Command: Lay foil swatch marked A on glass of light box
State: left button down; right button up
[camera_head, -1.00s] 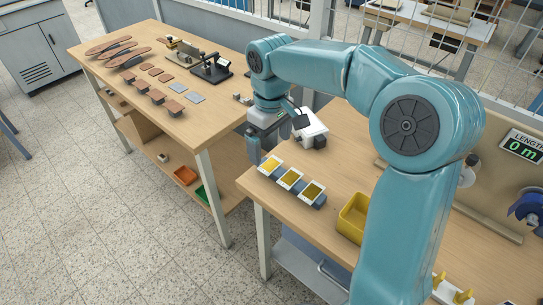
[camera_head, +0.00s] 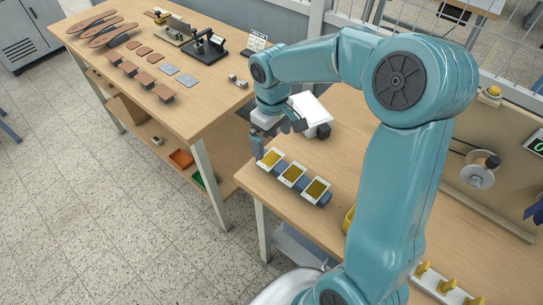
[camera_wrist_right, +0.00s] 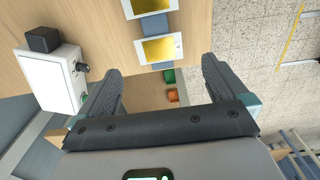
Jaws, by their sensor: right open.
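Three foil swatches on white cards lie in a row on stands near the left edge of the right-hand bench: an end one (camera_head: 272,158), a middle one (camera_head: 293,174) and another end one (camera_head: 316,190). Their letters are too small to read. The light box (camera_head: 311,110), with a white top, stands behind the row. My right gripper (camera_head: 278,133) is open and empty, beside the light box and close to the nearest end swatch. In the right wrist view, a gold swatch (camera_wrist_right: 160,50) shows beyond the open fingers, with the light box (camera_wrist_right: 47,82) at left. My left gripper is out of view.
The left bench (camera_head: 215,110) holds brown sole-shaped pieces, small swatches and a black stand (camera_head: 207,46). A gap separates the two benches. A yellow bin (camera_head: 348,218) is partly hidden behind my right arm. The bench between swatches and bin looks clear.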

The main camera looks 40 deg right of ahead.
aim_at(271, 159)
jog(key=shift+a+f, duration=0.15)
jog(key=shift+f, duration=0.7)
jog(key=f, duration=0.1)
jog(key=f+p, duration=0.1)
jog(key=f, duration=0.2)
jog(key=shift+w+d+f, duration=0.2)
jog(key=shift+d+f, duration=0.05)
jog(key=shift+f, duration=0.05)
jog(key=shift+w+f, duration=0.15)
jog(key=shift+f, duration=0.25)
jog(key=shift+f, duration=0.25)
jog(key=c, duration=0.9)
